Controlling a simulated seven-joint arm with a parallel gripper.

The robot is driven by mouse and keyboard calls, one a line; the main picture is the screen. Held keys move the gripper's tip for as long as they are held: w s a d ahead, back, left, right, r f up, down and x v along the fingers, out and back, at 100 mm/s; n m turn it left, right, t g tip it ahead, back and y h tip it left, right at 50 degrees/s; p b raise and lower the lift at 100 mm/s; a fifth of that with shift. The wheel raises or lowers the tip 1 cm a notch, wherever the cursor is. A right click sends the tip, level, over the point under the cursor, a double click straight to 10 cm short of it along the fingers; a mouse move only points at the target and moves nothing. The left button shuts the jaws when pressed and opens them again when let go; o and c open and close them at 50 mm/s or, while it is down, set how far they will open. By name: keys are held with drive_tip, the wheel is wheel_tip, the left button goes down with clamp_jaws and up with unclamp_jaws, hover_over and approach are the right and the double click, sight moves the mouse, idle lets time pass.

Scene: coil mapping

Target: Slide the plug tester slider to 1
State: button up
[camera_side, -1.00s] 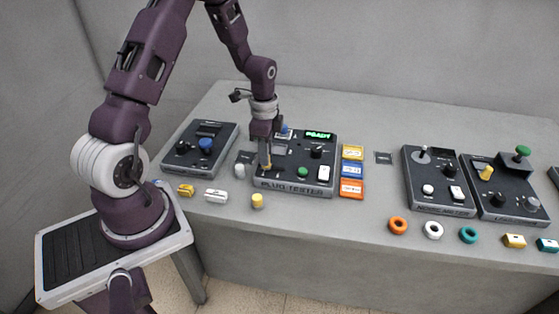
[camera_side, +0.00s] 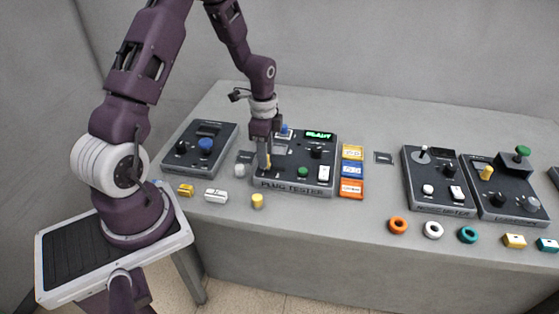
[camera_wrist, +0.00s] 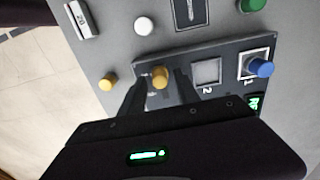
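The plug tester (camera_side: 295,190) is a dark box with a lit green display, a green button and a white switch. My gripper (camera_side: 264,166) is low over its left front part. In the wrist view my gripper (camera_wrist: 161,77) has its two fingers apart, one on each side of a yellow plug (camera_wrist: 160,77). I cannot tell if either finger touches it. A blue plug (camera_wrist: 262,68) sits beside the mark 1, and an empty grey socket (camera_wrist: 207,71) beside the mark 2. I cannot make out the slider clearly; my gripper hides part of the panel.
A device with a blue knob (camera_side: 205,145) stands left of the tester. Yellow, blue and orange blocks (camera_side: 352,170) stand close on its right. A yellow cylinder (camera_side: 257,201) and a white block (camera_side: 215,195) lie in front. Two more devices stand farther right.

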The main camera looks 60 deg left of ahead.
drive_tip(key=shift+r, duration=3.45)
drive_tip(key=shift+d+r, duration=0.1)
drive_tip(key=shift+r, duration=0.05)
drive_tip(key=s+d+r+n+t, duration=0.1)
drive_tip(key=s+d+r+n, duration=0.15)
drive_tip(key=d+r, duration=0.2)
drive_tip(key=s+d+r+n+t+y, duration=0.1)
drive_tip(key=s+d+r, duration=0.2)
drive_tip(key=r, duration=0.3)
drive_tip(key=s+d+r+n+t, duration=0.1)
drive_tip(key=s+d+r, duration=0.1)
drive_tip(key=d+r, duration=0.25)
drive_tip(key=s+d+r+n+t, duration=0.1)
drive_tip(key=s+d+r+n, duration=0.1)
drive_tip(key=s, duration=0.4)
drive_tip(key=s+d+r+n+t+h, duration=0.1)
drive_tip(key=s+d+r+n, duration=0.1)
drive_tip(key=s, duration=0.3)
drive_tip(key=shift+s+d+t, duration=0.3)
drive_tip(key=shift+s+d, duration=0.05)
drive_tip(key=shift+d, duration=0.3)
drive_tip(key=shift+o, duration=0.4)
drive_tip(key=shift+n, duration=0.25)
